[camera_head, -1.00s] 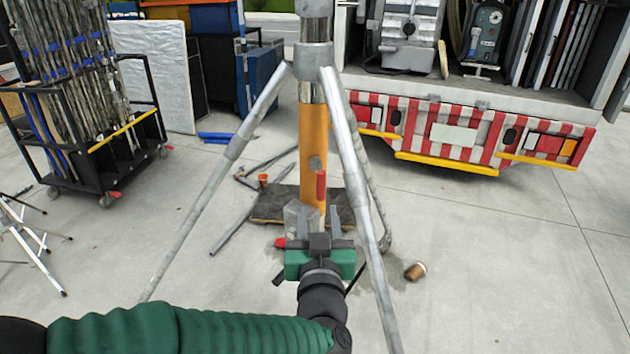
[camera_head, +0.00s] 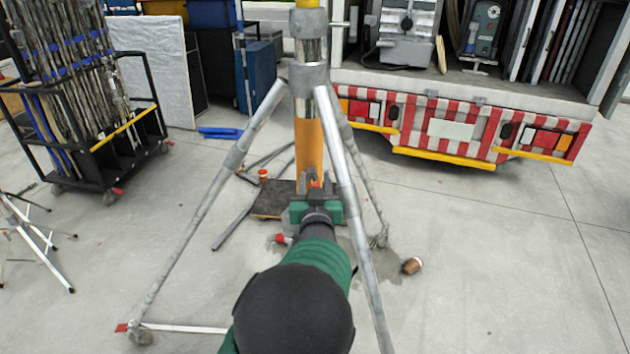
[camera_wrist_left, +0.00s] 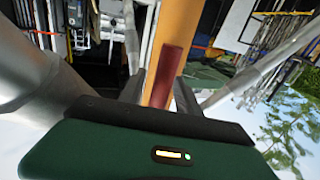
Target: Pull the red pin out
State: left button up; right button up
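The red pin shows in the left wrist view (camera_wrist_left: 168,72) as a dark red handle in front of an orange column (camera_wrist_left: 162,28). In the head view the column (camera_head: 309,145) stands inside a metal tripod (camera_head: 232,158), and my gripper mostly hides the pin. My left gripper (camera_head: 314,180) is at the lower part of the column. In the wrist view its dark fingers (camera_wrist_left: 160,90) stand apart, with the pin between them in the picture and a gap on the left side. I cannot tell how deep the pin sits between them. My right gripper is out of view.
The tripod's legs stand on both sides of my left arm. A dark base plate (camera_head: 270,203) and loose rods (camera_head: 235,227) lie behind. A brown cup (camera_head: 411,266) lies to the right. A truck (camera_head: 460,130) and a black cart (camera_head: 110,155) stand farther back.

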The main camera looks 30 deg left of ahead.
pick_arm(q)
jog(key=shift+d+r, duration=0.15)
jog(key=shift+d, duration=0.15)
jog(key=shift+a, duration=0.3)
grip_shut()
jog(key=shift+d, duration=0.15)
dwell(0.8)
